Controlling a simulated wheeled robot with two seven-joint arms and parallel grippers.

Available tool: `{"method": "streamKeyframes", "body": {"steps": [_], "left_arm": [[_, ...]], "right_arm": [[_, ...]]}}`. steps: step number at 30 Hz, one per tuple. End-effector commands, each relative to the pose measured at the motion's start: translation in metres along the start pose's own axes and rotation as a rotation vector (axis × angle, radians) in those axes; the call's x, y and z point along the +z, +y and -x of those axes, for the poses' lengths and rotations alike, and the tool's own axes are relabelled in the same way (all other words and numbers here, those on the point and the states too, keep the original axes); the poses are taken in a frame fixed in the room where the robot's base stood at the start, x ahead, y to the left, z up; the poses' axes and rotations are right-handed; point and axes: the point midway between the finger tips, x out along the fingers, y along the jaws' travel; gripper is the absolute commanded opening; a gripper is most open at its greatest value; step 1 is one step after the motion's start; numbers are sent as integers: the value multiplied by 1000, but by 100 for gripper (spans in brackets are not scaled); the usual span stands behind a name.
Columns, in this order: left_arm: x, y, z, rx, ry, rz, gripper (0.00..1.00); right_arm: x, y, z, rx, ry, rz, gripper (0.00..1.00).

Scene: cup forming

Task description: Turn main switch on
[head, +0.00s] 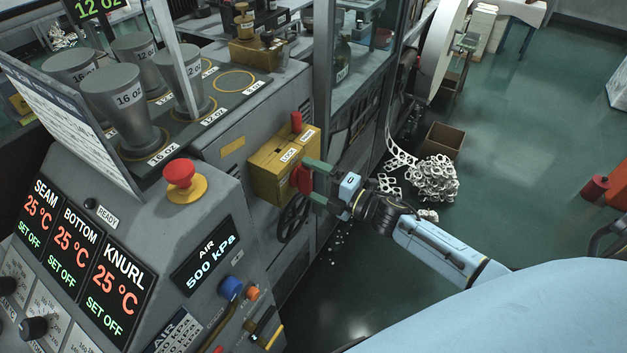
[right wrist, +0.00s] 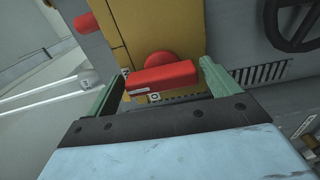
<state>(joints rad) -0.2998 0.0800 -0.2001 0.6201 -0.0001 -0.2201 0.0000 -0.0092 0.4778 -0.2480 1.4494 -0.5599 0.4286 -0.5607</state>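The main switch is a yellow box (head: 270,172) on the side of the grey machine. A red rotary handle (head: 300,179) sticks out of its front, and a red lever (head: 296,122) stands up at its top. My right gripper (head: 312,180) is at the box front, its green fingers on either side of the red handle. In the right wrist view the handle (right wrist: 160,78) lies between the two spread fingertips (right wrist: 160,80), with gaps visible on both sides. The yellow box (right wrist: 150,30) is behind it. My left gripper is not in view.
A black handwheel (head: 292,218) sits just below the box. The control panel with a red emergency button (head: 180,175) and an air display (head: 205,257) stands to the left. Scrap rings (head: 432,180) and a brown carton (head: 443,140) lie on the floor to the right.

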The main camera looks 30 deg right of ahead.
Motion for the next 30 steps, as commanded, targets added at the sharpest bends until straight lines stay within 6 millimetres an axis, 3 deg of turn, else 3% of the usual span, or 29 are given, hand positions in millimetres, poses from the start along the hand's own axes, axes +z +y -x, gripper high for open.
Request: {"method": "streamKeyframes", "body": {"steps": [3,13,30], "left_arm": [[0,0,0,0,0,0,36],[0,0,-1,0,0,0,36],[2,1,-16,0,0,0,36]], "right_arm": [[0,0,0,0,0,2,100],[0,-1,9,0,1,4,100],[0,-2,114,-2,0,2,100]]}}
